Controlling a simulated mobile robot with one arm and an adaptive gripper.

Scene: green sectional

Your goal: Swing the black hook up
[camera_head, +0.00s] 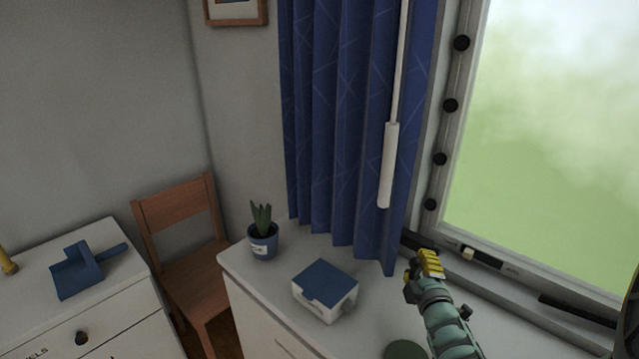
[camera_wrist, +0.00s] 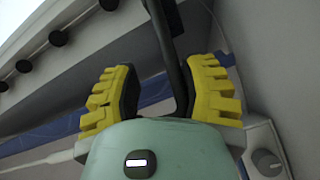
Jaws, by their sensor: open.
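The black hook (camera_wrist: 171,58) shows in the wrist view as a thin dark bar. It runs down from the top edge and bends between the two yellow fingers of my gripper (camera_wrist: 163,85). The fingers are apart, with the bar nearer the right finger; I cannot tell whether it touches. In the head view my gripper (camera_head: 428,263) is at the window's lower left corner, by the curtain's bottom edge. A dark piece (camera_head: 418,242) shows just behind the fingers there; I cannot tell whether it is the hook.
A blue curtain (camera_head: 340,130) hangs left of my gripper. A white box with a blue lid (camera_head: 325,283) and a potted plant (camera_head: 263,238) stand on the white cabinet. Black knobs (camera_head: 450,105) line the window frame. A wooden chair (camera_head: 185,245) stands left.

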